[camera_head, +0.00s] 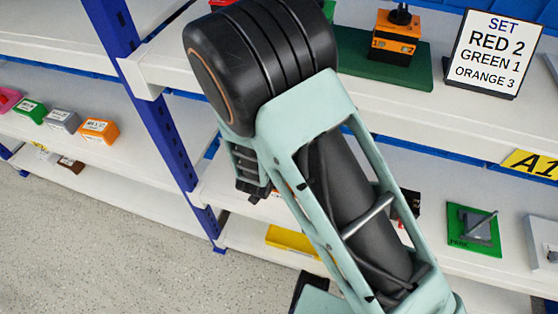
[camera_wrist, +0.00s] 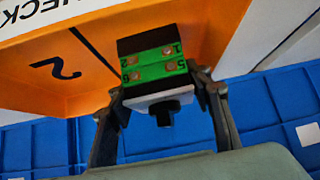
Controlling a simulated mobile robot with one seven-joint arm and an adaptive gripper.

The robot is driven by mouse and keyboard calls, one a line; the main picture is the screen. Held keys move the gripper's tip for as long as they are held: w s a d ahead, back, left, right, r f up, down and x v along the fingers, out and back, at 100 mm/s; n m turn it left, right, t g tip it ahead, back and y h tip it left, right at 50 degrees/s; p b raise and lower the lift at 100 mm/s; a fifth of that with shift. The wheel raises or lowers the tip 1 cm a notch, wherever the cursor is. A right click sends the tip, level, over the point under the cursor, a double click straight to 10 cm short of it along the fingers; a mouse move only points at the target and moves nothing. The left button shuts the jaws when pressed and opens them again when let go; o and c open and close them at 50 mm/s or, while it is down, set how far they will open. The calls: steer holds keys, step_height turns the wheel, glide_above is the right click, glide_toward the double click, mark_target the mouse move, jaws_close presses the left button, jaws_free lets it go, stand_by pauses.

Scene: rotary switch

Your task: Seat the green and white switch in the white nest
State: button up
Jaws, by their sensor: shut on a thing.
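In the wrist view the green and white switch (camera_wrist: 155,72) sits between the fingers of my gripper (camera_wrist: 160,105). It has a green band with several copper-coloured terminals, black parts beyond it, a white plate and a black knob toward the camera. The fingers are shut on its sides. The switch is in front of an orange surface (camera_wrist: 82,62) marked with a 2; whether they touch cannot be told. In the head view my arm hides the gripper and the switch. I cannot make out the white nest with certainty in either view.
In the head view a sign (camera_head: 492,50) reads SET, RED 2, GREEN 1, ORANGE 3. An orange switch (camera_head: 396,45) stands on a green base. A green PARK plate (camera_head: 474,228) is on the lower shelf. Coloured blocks (camera_head: 62,121) line the left shelf. A blue post (camera_head: 155,110) stands between the shelves.

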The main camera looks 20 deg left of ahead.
steer(key=shift+r, duration=0.1)
step_height(320, 180, up, 4)
steer(key=shift+f+p, duration=0.1)
steer(key=shift+p, duration=1)
steer(key=s+d+r+p, duration=0.8)
steer(key=s+r+p, duration=0.1)
steer(key=s+p, duration=0.1)
steer(key=shift+s, duration=0.4)
steer(key=shift+d+r, duration=0.1)
steer(key=shift+d, duration=0.05)
steer(key=shift+s+d+p, duration=0.1)
steer(key=shift+d+p, duration=0.05)
steer(key=shift+p, duration=0.15)
